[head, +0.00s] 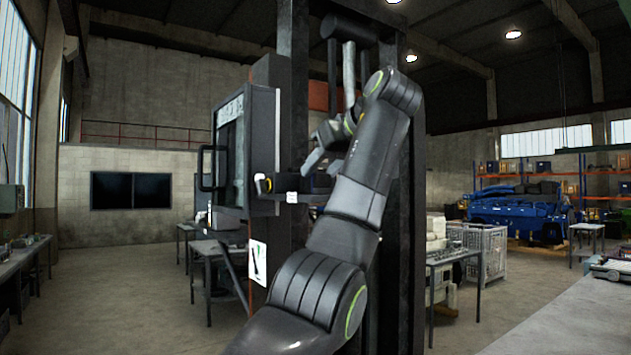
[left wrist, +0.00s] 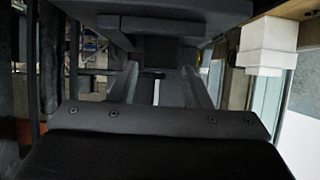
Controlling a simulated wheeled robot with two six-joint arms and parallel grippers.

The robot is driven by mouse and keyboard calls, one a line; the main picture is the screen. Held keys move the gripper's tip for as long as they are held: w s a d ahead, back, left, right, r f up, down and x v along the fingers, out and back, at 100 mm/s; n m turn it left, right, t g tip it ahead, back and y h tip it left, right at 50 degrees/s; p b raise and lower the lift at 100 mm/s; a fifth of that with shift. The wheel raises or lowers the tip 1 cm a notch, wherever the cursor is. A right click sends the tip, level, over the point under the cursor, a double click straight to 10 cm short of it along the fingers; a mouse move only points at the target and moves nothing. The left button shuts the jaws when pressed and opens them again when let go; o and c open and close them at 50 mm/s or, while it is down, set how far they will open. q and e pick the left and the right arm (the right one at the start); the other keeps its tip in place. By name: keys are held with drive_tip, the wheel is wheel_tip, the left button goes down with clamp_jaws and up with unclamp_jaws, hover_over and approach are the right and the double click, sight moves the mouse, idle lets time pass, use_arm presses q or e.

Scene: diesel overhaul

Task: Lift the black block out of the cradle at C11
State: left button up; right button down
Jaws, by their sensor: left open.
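My left gripper (head: 322,152) is raised in front of a tall dark column in the head view. In the left wrist view its two fingers (left wrist: 158,76) are apart, with no object clearly held between them. A dark block-like shape (left wrist: 160,48) lies just beyond the fingertips; I take it for the black block, but its edges merge with the dark parts around it. In the head view a dark shape (head: 318,181) sits just below the gripper, beside a small white tag (head: 292,198). I cannot read C11 or separate the cradle from the block. My right gripper is not in view.
A dark cabinet (head: 262,150) with a door handle stands close left of the gripper. The dark column (head: 404,220) rises behind my arm. In the left wrist view a white box-like piece (left wrist: 268,46) is near the right finger. Metal tables (head: 218,250) stand lower left.

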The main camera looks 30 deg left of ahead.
sight(315, 176)
use_arm(q)
drive_tip(key=p+x, duration=0.2)
drive_tip(key=x, duration=0.1)
drive_tip(key=shift+w+a, duration=0.15)
drive_tip(key=shift+a+f+p, duration=0.2)
drive_tip(key=shift+a+p, duration=0.05)
drive_tip(key=shift+p, duration=0.05)
drive_tip(key=shift+d, duration=0.2)
drive_tip(key=shift+c, duration=0.3)
drive_tip(key=c, duration=0.7)
